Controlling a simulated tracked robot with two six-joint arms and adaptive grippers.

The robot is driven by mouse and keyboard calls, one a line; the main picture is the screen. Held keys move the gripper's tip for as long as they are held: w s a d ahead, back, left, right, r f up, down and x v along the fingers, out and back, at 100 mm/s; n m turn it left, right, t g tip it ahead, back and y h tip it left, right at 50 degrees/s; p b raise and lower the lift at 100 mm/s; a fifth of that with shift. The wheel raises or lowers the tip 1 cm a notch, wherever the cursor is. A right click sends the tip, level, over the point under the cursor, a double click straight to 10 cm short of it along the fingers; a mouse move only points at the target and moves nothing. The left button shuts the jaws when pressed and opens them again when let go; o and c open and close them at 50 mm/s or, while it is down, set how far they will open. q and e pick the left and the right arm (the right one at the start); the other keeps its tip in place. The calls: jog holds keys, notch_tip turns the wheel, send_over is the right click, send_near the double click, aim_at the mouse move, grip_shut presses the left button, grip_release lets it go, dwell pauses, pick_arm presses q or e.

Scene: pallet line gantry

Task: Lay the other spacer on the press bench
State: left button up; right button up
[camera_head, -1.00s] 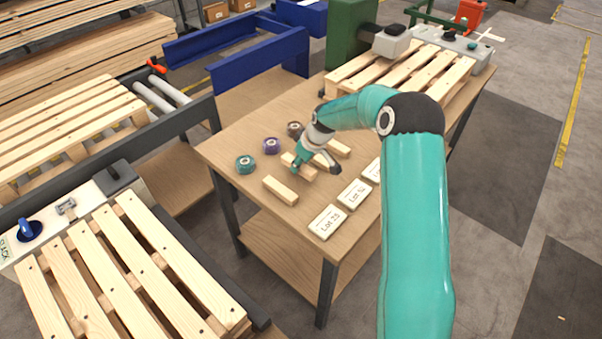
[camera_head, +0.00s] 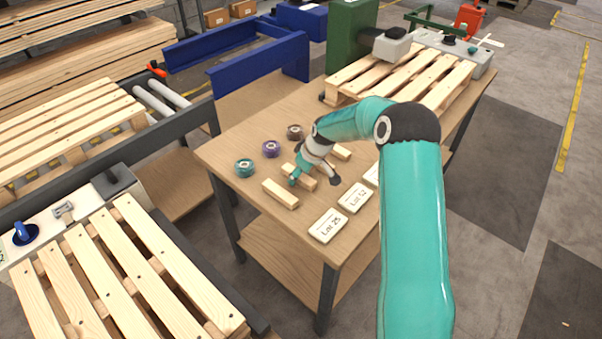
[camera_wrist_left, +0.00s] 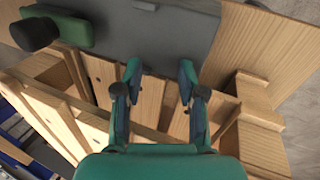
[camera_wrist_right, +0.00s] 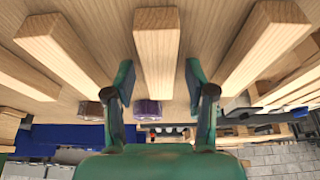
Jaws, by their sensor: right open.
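Several pale wooden spacer blocks lie on the wooden bench (camera_head: 240,135): a near one (camera_head: 280,194), a middle one (camera_head: 304,180) and a far one (camera_head: 341,151) partly hidden by my right arm. My right gripper (camera_head: 314,179) is low over the middle block, fingers spread. In the right wrist view the middle block (camera_wrist_right: 157,50) lies between the open fingers, with a gap on each side. My left gripper (camera_wrist_left: 160,75) shows only in its wrist view, open and empty above pallet boards (camera_wrist_left: 150,100).
Teal (camera_head: 245,168), purple (camera_head: 271,149) and brown (camera_head: 295,132) rolls lie left of the blocks. Lot plates (camera_head: 327,226) lie along the bench's right edge. A green press (camera_head: 350,35) and a slatted pallet (camera_head: 410,72) stand at the far end. Another pallet (camera_head: 130,270) is at front left.

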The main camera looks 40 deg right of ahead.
pick_arm(q)
notch_tip(320, 180, up, 4)
jog(key=p, duration=0.4)
jog(key=shift+r, duration=0.15)
pick_arm(e)
jog(key=v, duration=1.2)
pick_arm(q)
jog(key=shift+s, duration=0.1)
pick_arm(e)
jog(key=shift+s, duration=0.1)
